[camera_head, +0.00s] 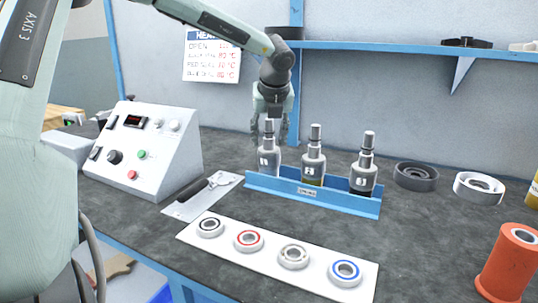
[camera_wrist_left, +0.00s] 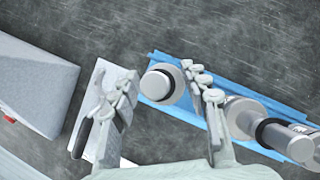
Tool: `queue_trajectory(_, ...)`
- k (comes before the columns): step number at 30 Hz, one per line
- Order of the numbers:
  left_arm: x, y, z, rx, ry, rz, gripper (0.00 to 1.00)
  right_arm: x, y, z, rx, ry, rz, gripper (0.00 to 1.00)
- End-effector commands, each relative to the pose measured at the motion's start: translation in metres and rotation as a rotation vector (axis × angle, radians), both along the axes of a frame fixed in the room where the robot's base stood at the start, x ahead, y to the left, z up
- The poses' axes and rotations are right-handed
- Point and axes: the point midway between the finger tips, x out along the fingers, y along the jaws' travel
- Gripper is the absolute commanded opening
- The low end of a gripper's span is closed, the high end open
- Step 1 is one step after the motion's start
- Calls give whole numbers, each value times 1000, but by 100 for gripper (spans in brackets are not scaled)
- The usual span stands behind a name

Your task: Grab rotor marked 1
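Three grey metal rotors stand upright in a blue rack (camera_head: 312,194). The leftmost rotor (camera_head: 269,160) has a small mark that I cannot read clearly; the middle rotor (camera_head: 313,165) and the right rotor (camera_head: 363,172) carry marks that look like 2 and 3. My left gripper (camera_head: 270,137) points down over the leftmost rotor. In the left wrist view, its two fingers (camera_wrist_left: 163,88) are spread, with the leftmost rotor's round top (camera_wrist_left: 158,84) between them, nearer the right finger. Contact cannot be told. My right gripper is not in view.
A control box (camera_head: 150,150) stands left of the rack, with a flat metal plate (camera_head: 203,195) between. A white strip (camera_head: 218,240) with several ringed bearings lies in front. Dark and white rings (camera_head: 416,177) and an orange spool (camera_head: 510,262) are at the right.

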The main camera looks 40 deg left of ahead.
Motion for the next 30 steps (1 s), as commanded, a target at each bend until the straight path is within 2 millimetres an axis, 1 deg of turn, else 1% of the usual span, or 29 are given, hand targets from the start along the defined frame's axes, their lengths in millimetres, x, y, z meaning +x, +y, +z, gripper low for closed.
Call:
queue_trajectory(1,0,0,0,0,0,0,36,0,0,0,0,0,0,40)
queue_trajectory(9,0,0,0,0,0,0,2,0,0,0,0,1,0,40)
queue_trajectory(10,0,0,0,-1,1,0,0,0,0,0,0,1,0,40)
queue_trajectory(18,0,0,0,-1,1,0,0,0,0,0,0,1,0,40)
queue_trajectory(19,1,0,4,2,-7,-1,0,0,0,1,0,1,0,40)
queue_trajectory(26,1,0,4,2,-7,-1,0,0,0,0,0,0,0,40)
queue_trajectory(30,2,0,9,2,-7,0,0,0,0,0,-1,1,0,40)
